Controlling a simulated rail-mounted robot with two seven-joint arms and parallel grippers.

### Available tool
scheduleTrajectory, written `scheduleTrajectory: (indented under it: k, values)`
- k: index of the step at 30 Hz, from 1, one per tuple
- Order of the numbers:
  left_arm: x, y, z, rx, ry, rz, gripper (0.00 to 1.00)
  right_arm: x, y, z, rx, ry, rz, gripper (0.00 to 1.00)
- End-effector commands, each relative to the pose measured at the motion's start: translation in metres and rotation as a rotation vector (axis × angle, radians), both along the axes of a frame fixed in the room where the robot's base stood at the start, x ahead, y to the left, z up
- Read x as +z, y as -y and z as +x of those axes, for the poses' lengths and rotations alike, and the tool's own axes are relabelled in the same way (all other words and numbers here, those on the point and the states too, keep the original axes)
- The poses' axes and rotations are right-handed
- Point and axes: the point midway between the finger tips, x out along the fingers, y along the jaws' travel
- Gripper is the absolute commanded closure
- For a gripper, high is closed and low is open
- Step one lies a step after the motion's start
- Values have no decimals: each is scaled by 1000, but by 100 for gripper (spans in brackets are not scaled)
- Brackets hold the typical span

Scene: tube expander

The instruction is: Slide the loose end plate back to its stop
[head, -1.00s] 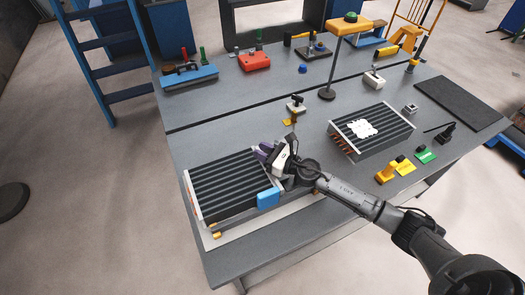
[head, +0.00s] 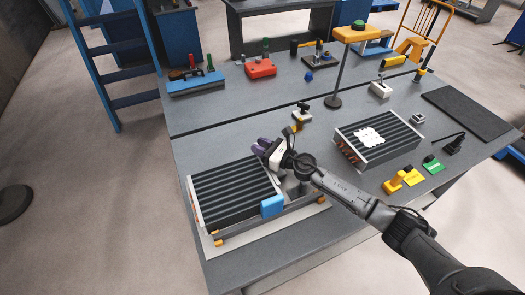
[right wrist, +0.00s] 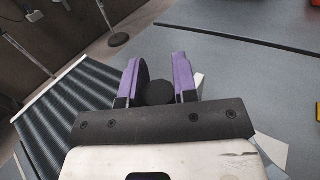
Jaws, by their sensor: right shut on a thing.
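A finned core (head: 232,192) with dark ribs lies in a low fixture at the front left of the bench. The end plate (head: 292,187) seems to be the grey piece at the core's right end, partly hidden by my right arm. A blue block (head: 272,207) sits at the fixture's front right. My right gripper (head: 264,147) is at the core's back right corner. In the right wrist view its purple fingers (right wrist: 158,85) are shut on a dark round knob (right wrist: 157,93), with the core (right wrist: 75,110) to the left. What the knob joins is hidden. My left gripper is not in view.
A second finned core (head: 378,140) with a white patch lies to the right. A small clamp-like tool (head: 301,113) stands just behind my right gripper. A yellow-topped post (head: 335,75) stands farther back. Yellow (head: 413,176) and green (head: 434,165) pieces sit near the right front edge.

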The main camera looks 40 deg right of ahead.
Motion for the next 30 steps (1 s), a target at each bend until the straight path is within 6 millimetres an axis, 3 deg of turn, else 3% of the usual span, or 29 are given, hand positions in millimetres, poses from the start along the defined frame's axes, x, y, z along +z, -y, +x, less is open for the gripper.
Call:
scheduleTrajectory:
  k: [4, 5, 12, 23, 30]
  values:
    - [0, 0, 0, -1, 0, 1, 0, -1, 0, -1, 0, -2, -1, 100]
    - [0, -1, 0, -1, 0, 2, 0, -1, 0, -1, 0, -2, -1, 72]
    - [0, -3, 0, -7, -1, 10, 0, -1, 0, -1, 0, -1, 1, 49]
    - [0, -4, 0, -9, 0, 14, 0, -1, 2, -6, 0, -2, 0, 47]
    - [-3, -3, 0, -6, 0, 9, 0, -3, 14, -39, 1, -5, 0, 47]
